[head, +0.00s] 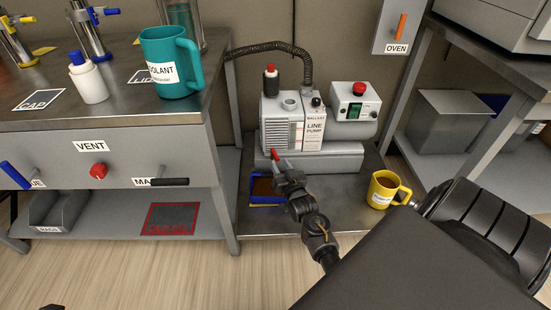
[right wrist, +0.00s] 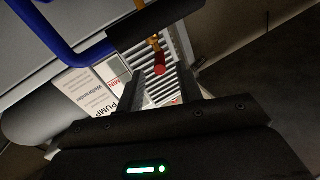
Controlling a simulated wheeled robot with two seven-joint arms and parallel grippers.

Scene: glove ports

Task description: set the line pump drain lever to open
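The line pump (head: 312,140) is a pale grey machine on the low shelf in the middle of the head view. Its drain lever (head: 274,154) has a red tip and sticks out low on the pump's left front. In the right wrist view the lever's red end (right wrist: 160,68) on a brass-coloured stem shows between the fingertips. My right gripper (head: 280,170) is right at the lever in the head view. In the right wrist view its fingers (right wrist: 160,77) are apart, one on each side of the red end; contact cannot be told.
A blue-rimmed tray (head: 268,204) lies below the lever. A yellow mug (head: 383,189) stands right of my gripper on the same shelf. A switch box (head: 354,107) with a red button adjoins the pump. The bench (head: 205,130) with a teal mug (head: 170,62) stands at left.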

